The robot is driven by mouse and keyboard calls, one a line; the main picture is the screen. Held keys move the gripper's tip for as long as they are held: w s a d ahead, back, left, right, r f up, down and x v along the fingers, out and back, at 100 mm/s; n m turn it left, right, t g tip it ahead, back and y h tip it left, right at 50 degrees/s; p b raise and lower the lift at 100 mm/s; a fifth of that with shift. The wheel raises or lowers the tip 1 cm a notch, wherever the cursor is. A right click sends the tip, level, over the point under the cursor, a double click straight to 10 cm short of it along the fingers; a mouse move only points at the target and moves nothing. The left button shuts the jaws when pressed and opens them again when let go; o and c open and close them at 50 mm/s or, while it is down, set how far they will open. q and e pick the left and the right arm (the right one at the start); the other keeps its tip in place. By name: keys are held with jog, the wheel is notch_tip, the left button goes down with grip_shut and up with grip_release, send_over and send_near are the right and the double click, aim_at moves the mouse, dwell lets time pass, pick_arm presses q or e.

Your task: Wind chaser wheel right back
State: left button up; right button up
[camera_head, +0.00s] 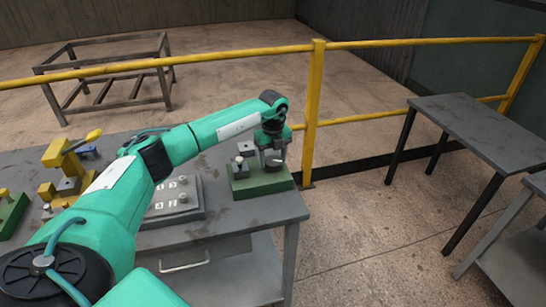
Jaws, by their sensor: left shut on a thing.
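A small device with a green base (262,184) and grey metal parts stands at the right end of the grey workbench. My left arm reaches across the bench to it. My left gripper (273,158) points down over the right part of this device and is shut on a part of it, likely its wheel. The gripper and its wrist hide most of the held part, so its shape and angle cannot be told. A short grey post with a knob (239,161) stands on the base to the left of the gripper. My right gripper is not in view.
A grey control box (178,201) with switches lies left of the device. Yellow fixtures (66,160) and another green base (11,214) are at the bench's left. A yellow railing (313,105) runs behind the bench. Grey tables (485,125) stand at right, with open floor between.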

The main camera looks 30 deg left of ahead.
aim_at(273, 160)
pick_arm(q)
jog(key=shift+r, duration=0.15)
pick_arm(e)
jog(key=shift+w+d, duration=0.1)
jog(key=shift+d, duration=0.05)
pick_arm(q)
jog(key=o, duration=0.8)
jog(key=shift+o, duration=0.8)
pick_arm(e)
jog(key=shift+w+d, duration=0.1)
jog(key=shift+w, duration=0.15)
pick_arm(q)
jog(key=shift+r, duration=0.2)
notch_tip(273, 160, up, 13)
jog(key=b, duration=0.2)
jog(key=shift+r, duration=0.15)
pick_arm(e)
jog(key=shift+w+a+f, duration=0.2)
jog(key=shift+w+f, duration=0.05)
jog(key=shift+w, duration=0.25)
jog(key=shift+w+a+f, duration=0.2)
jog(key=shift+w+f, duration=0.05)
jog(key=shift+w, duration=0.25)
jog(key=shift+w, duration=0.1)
